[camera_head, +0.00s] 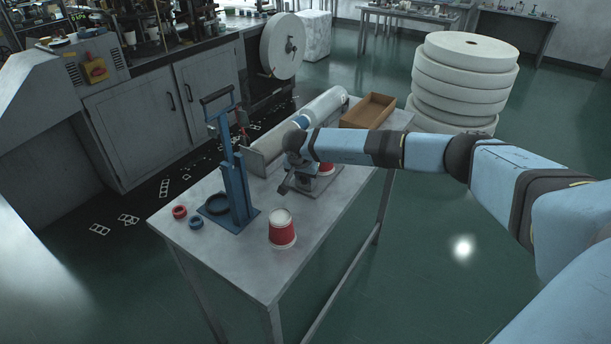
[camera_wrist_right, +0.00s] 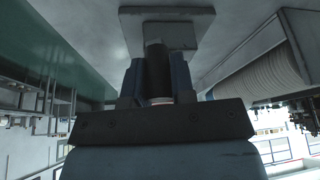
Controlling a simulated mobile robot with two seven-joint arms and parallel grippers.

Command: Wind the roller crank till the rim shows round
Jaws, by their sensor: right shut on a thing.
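My right arm reaches in from the right over the grey metal table, and my right gripper (camera_head: 290,184) is low over a small grey roller device (camera_head: 322,188). In the right wrist view the gripper (camera_wrist_right: 157,85) is shut on a dark cylindrical crank handle (camera_wrist_right: 154,62), held between its two fingers. A grey block (camera_wrist_right: 168,20) of the device shows beyond the handle. A red and white cup (camera_head: 327,170) sits at the device, mostly hidden behind my wrist. Its rim is hidden, so its shape cannot be told. My left gripper is not in view.
A blue lever press (camera_head: 236,185) stands on the table (camera_head: 262,272) at left, with small red and blue rings beside it. Another red and white cup (camera_head: 282,230) stands upright near the front. A large white roll (camera_head: 315,112) and brown tray (camera_head: 368,110) lie behind.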

